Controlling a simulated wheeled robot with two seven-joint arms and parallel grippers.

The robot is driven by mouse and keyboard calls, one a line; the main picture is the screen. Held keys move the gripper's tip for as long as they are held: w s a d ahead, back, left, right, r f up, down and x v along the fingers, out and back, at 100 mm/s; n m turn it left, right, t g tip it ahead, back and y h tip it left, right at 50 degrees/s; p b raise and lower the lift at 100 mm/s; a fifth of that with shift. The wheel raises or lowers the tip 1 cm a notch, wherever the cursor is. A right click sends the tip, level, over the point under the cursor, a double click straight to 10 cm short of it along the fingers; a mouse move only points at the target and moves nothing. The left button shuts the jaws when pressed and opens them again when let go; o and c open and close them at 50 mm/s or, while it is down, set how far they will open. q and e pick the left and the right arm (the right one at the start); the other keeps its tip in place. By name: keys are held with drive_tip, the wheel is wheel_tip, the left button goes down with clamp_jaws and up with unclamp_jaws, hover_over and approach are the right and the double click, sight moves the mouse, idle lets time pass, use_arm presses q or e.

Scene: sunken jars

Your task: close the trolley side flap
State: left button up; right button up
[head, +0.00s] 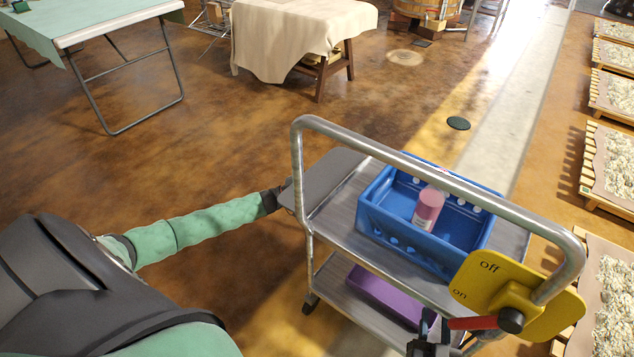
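The metal trolley (342,226) stands at the centre right, with a bent tube handle over its top. Its grey side flap (325,180) sticks out from the left side of the top shelf. My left gripper (284,196) is at the outer left edge of the flap, and its fingers are mostly hidden there. I cannot tell if it grips the flap. My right gripper (434,328) is at the bottom, by the left end of a red lever (472,323). I cannot tell if its fingers hold the lever.
A blue crate (392,237) with a pink-capped jar (428,208) stands on the top shelf, and a purple box (385,296) below. A yellow on/off plate (484,278) is at the handle. Trays (606,205) line the right side. Floor left of the trolley is clear.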

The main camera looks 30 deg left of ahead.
use_arm(q)
clamp_jaws()
